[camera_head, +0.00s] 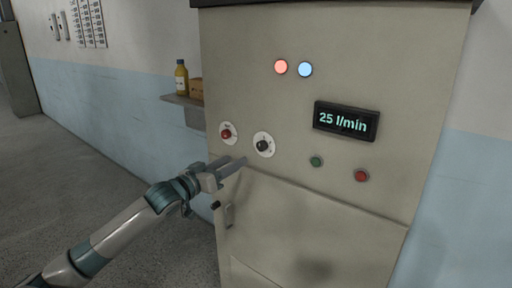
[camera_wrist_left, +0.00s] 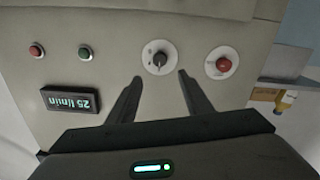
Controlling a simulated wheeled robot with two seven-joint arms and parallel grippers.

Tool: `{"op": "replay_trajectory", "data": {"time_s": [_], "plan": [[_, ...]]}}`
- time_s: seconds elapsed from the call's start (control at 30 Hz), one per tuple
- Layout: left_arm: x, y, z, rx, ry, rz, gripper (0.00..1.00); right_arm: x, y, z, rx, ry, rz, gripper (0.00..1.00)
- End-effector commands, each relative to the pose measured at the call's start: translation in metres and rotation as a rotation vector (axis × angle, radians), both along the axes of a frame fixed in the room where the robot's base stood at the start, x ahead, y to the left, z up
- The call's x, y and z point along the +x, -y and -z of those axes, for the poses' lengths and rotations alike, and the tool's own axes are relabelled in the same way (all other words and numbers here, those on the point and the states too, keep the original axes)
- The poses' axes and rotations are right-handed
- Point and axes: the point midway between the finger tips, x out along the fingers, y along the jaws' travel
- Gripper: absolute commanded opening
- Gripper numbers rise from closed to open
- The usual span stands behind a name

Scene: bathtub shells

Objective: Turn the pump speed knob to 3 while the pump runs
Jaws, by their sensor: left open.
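The pump speed knob (camera_head: 263,145) is a dark knob on a round white dial on the beige cabinet front. In the left wrist view the knob (camera_wrist_left: 159,59) sits just beyond and between my open fingertips. My left gripper (camera_head: 236,162) is open and empty, close to the panel, just below and left of the knob in the head view. It also shows in the left wrist view (camera_wrist_left: 160,75). The display (camera_head: 346,121) reads 25 l/min. A red light (camera_head: 281,67) and a blue-white light (camera_head: 305,69) both look lit. The dial's numbers are too small to read. My right gripper is not in view.
A red knob (camera_head: 227,133) on a white disc sits left of the dark knob. A green button (camera_head: 316,161) and a red button (camera_head: 361,175) are below the display. A cabinet handle (camera_head: 229,214) is lower left. A wall shelf (camera_head: 184,101) holds a yellow bottle (camera_head: 181,77).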

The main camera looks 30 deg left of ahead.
Motion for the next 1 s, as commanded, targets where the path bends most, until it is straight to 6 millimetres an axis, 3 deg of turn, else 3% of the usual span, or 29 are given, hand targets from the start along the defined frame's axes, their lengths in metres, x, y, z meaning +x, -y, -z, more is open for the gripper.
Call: {"op": "replay_trajectory", "data": {"time_s": [0.7, 1.0], "plan": [[0.096, 0.008, -0.004, 0.0, 0.001, 0.0, 0.46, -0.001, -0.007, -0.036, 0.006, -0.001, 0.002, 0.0], [0.122, 0.01, -0.001, 0.001, 0.0, 0.0, 0.46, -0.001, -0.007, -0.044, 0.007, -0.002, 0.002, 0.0]]}}
